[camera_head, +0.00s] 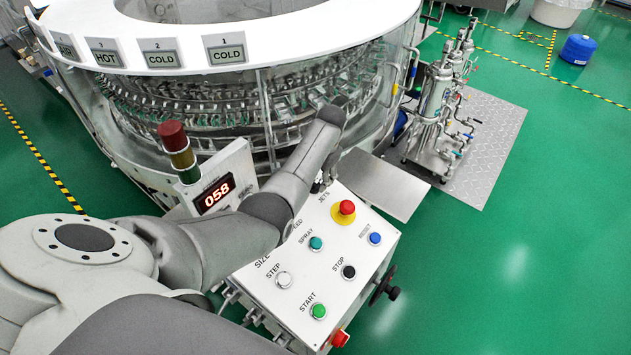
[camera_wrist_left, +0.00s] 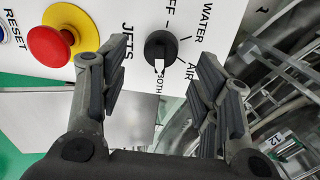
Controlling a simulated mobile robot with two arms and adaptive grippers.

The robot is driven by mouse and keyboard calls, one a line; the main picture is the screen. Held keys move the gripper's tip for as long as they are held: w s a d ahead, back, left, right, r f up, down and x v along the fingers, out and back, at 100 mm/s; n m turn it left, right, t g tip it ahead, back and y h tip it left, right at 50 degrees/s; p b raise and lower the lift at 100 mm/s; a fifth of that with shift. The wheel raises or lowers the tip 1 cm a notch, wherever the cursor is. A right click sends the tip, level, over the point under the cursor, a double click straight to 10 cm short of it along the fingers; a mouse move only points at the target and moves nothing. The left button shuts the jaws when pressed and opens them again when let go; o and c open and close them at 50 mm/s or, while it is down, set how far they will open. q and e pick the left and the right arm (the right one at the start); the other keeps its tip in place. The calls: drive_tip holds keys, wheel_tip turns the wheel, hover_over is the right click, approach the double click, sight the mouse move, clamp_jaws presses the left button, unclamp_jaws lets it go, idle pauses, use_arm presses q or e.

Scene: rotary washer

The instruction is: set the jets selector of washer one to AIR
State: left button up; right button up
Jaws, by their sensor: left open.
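The jets selector (camera_wrist_left: 161,45) is a round black knob with a white pointer, on a white panel in the left wrist view. Its pointer aims at the BOTH label; OFF, WATER and AIR are printed around it, with AIR beside BOTH. My left gripper (camera_wrist_left: 164,62) is open, with one finger on each side of the knob; I cannot tell if either finger touches it. In the head view my left gripper (camera_head: 324,182) is at the far edge of the control panel (camera_head: 262,290), by the JETS label, and hides the knob. My right gripper is not in view.
A red emergency button on yellow (camera_head: 344,211) stands close to the gripper; it also shows in the left wrist view (camera_wrist_left: 48,46). The panel has several coloured buttons. A display reading 058 (camera_head: 215,193) and the round washer (camera_head: 250,110) are behind.

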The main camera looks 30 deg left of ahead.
sight(315, 186)
use_arm(q)
drive_tip(key=f, duration=0.2)
drive_tip(key=a+f, duration=0.1)
drive_tip(key=f, duration=0.1)
drive_tip(key=shift+w, duration=0.15)
drive_tip(key=shift+f+b, duration=0.15)
drive_tip(key=shift+b, duration=0.15)
drive_tip(key=shift+f, duration=0.2)
drive_tip(key=shift+c, duration=0.6)
drive_tip(key=c, duration=0.9)
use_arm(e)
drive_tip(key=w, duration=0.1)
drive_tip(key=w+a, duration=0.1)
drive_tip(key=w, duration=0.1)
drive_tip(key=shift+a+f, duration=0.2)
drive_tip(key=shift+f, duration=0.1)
